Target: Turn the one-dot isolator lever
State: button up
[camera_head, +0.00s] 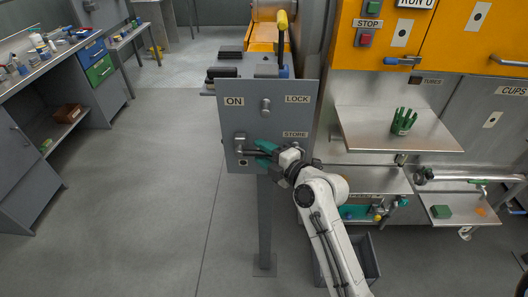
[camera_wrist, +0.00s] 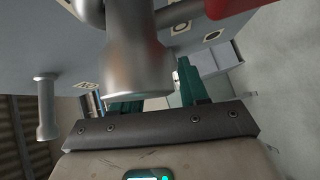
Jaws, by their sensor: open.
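A grey panel (camera_head: 225,118) on a post carries metal levers and the labels ON, LOCK and STORE. The lower-left lever (camera_head: 240,143) has a small pale plate with what looks like one dark dot (camera_head: 243,162) below it. My gripper (camera_head: 262,153) is open, its teal fingers reaching toward this lever from the right. In the wrist view, a large metal handle (camera_wrist: 138,70) fills the space before the fingers and partly hides the left one; the right finger (camera_wrist: 187,82) shows beside it. A one-dot plate (camera_wrist: 181,28) is near that handle. I cannot tell whether the fingers touch it.
A second lever (camera_head: 265,106) is higher on the panel; another handle (camera_wrist: 45,105) shows at left in the wrist view. A steel shelf (camera_head: 395,135) with a green cup-like object (camera_head: 403,121) stands right of the panel. The floor left of the panel is clear.

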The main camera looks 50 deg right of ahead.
grip_shut()
dwell(0.4)
